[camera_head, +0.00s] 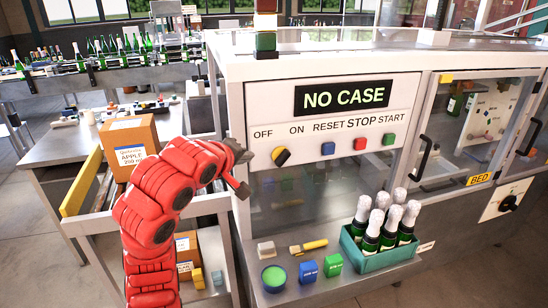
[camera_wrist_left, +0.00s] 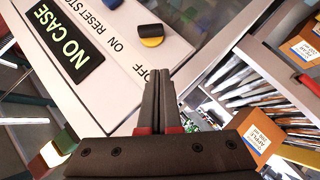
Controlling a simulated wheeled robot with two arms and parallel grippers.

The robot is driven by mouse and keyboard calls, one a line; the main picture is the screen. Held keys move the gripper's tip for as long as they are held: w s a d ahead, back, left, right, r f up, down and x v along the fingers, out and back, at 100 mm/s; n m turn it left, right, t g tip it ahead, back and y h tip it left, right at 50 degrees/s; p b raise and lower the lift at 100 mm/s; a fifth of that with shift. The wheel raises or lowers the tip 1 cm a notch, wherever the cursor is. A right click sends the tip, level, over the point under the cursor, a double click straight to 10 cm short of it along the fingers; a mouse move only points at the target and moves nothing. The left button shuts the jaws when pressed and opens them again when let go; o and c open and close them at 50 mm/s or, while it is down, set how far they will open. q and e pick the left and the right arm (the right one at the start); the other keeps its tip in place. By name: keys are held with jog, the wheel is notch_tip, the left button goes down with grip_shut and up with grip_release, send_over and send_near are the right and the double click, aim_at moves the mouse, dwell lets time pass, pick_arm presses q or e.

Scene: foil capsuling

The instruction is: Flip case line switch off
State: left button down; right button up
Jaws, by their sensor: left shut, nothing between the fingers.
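The case line switch is a black knob on a yellow round base (camera_head: 281,156), under the OFF and ON labels on the white panel (camera_head: 402,95). The knob sits at a slant. The switch also shows in the left wrist view (camera_wrist_left: 151,36), ahead of the fingertips. My left gripper (camera_head: 244,157) is left of the switch in the head view, near the panel's left edge. Its fingers are together and empty in the left wrist view (camera_wrist_left: 160,80), with a gap to the knob. The display (camera_head: 343,97) reads NO CASE. My right gripper is out of view.
Blue (camera_head: 328,148), red (camera_head: 360,143) and green (camera_head: 389,139) buttons sit right of the switch. Below, a shelf holds a teal crate (camera_head: 378,262) of foil-topped bottles, and a green-topped tub (camera_head: 273,277). An apple carton (camera_head: 130,145) stands left of my arm.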

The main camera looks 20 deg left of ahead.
pick_arm(q)
jog(key=p, duration=0.4)
send_near(277, 162)
jog(key=w+a, duration=0.2)
jog(key=w, duration=0.1)
jog(key=shift+w+d+f+p, duration=0.65)
jog(key=shift+w+d+f, duration=0.2)
jog(key=shift+w, duration=0.2)
jog(key=shift+w+d+f, duration=0.2)
jog(key=shift+f, duration=0.15)
jog(key=shift+f, duration=0.1)
jog(key=shift+h+b, duration=0.3)
jog(key=shift+b, duration=0.1)
jog(key=shift+f+n+t+b, duration=0.2)
jog(key=shift+n+t+b, duration=0.1)
jog(key=shift+t+b, duration=0.1)
